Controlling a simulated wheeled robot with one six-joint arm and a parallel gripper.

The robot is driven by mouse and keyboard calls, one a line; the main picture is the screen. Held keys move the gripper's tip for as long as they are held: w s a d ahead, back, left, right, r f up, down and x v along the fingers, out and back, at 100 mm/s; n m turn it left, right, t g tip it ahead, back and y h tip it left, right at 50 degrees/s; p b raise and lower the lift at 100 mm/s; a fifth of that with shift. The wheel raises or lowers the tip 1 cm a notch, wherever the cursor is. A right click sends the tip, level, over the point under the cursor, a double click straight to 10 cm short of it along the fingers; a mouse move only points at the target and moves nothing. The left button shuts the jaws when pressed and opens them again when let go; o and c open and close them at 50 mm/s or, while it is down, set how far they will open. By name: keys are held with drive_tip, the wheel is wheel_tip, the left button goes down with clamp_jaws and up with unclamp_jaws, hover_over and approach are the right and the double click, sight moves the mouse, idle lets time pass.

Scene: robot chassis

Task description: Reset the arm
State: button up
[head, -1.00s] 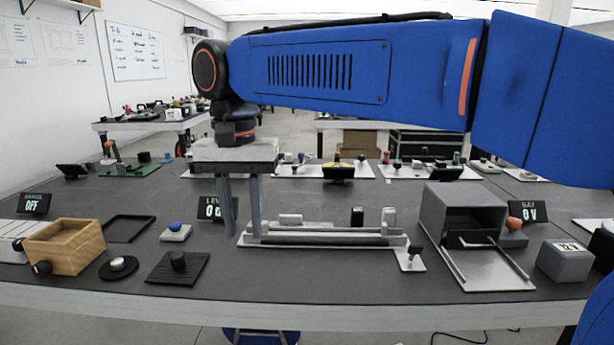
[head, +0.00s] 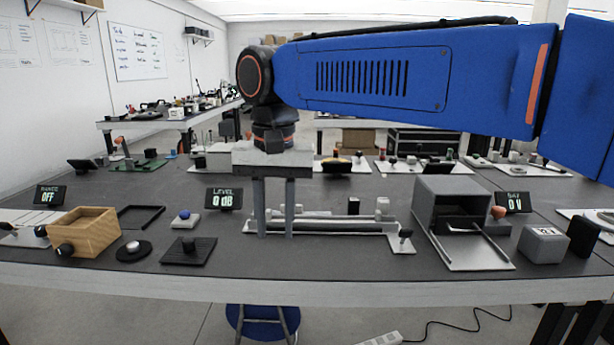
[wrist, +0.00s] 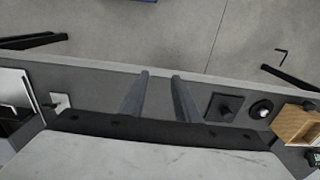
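My gripper (head: 275,236) hangs from the blue arm with its two grey fingers pointing down. In the head view it is in front of the LEVEL display (head: 224,199) and overlaps the left part of the slider rail (head: 340,228). The fingers are apart with nothing between them. In the wrist view the two fingers (wrist: 160,78) also stand apart and empty, seen against the table edge and floor. Whether the fingertips touch anything on the table cannot be told.
A wooden box (head: 95,234), a black knob plate (head: 188,251) and a blue button (head: 184,217) stand to the left. An open grey bay (head: 455,205) and a grey block (head: 543,243) stand to the right. The table's front strip (head: 330,265) is clear.

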drive_tip(key=d+f+t, duration=0.1)
drive_tip(key=d+f, duration=0.2)
drive_tip(key=d, duration=1)
drive_tip(key=s+d+f+t, duration=0.1)
drive_tip(key=s+d+f, duration=0.5)
drive_tip(key=d, duration=0.5)
drive_tip(key=s+d+f+t, duration=0.2)
drive_tip(key=s+d+f, duration=0.4)
drive_tip(key=d+f, duration=0.4)
drive_tip(key=shift+s+d+f+t, duration=0.3)
drive_tip(key=shift+s+d+f, duration=0.1)
drive_tip(key=shift+f, duration=0.3)
